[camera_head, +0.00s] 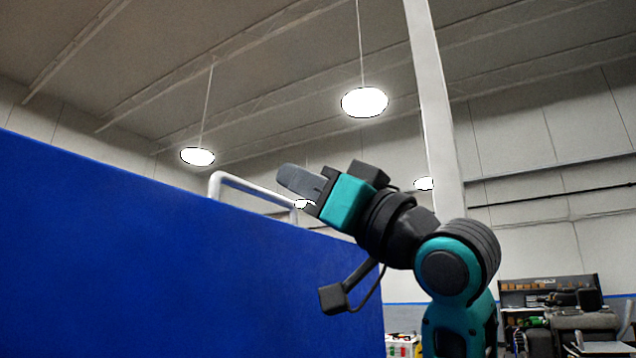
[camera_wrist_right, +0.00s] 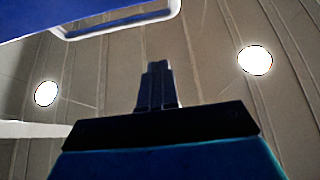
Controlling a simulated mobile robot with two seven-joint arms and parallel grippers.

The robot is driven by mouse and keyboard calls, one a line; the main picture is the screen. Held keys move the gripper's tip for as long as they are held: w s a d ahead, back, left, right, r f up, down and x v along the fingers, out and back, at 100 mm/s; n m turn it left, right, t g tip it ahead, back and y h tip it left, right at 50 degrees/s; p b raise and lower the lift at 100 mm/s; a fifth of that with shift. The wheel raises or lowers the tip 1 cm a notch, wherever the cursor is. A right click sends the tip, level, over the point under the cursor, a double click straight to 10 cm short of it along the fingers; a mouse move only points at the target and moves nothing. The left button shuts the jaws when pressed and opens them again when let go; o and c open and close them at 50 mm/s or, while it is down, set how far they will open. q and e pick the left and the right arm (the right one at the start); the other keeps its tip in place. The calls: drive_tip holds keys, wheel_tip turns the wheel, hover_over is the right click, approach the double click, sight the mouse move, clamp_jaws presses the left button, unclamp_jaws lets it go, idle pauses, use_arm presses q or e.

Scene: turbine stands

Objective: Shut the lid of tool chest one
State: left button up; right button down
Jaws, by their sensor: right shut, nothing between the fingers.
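A large blue panel (camera_head: 150,260), seemingly the raised lid of a tool chest, fills the left of the head view. Its edge also shows at the top left of the right wrist view (camera_wrist_right: 45,15). A white tubular handle (camera_head: 250,187) stands along its top edge and shows in the right wrist view (camera_wrist_right: 120,27). My right gripper (camera_head: 283,178) is shut and empty, its fingers pointing up and left near the handle's right end. I cannot tell whether they touch it. The chest's body and any number on it are not visible. My left gripper is out of view.
A cluttered workbench with shelving (camera_head: 560,305) stands far off at the lower right. A pale post (camera_head: 437,110) rises behind my right arm. Lamps (camera_head: 364,102) hang from the ceiling.

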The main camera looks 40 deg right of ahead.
drive_tip(key=w+a+r+p, duration=0.1)
drive_tip(key=w+a, duration=0.1)
drive_tip(key=w, duration=0.5)
drive_tip(key=shift+a, duration=0.4)
drive_tip(key=shift+r, duration=0.1)
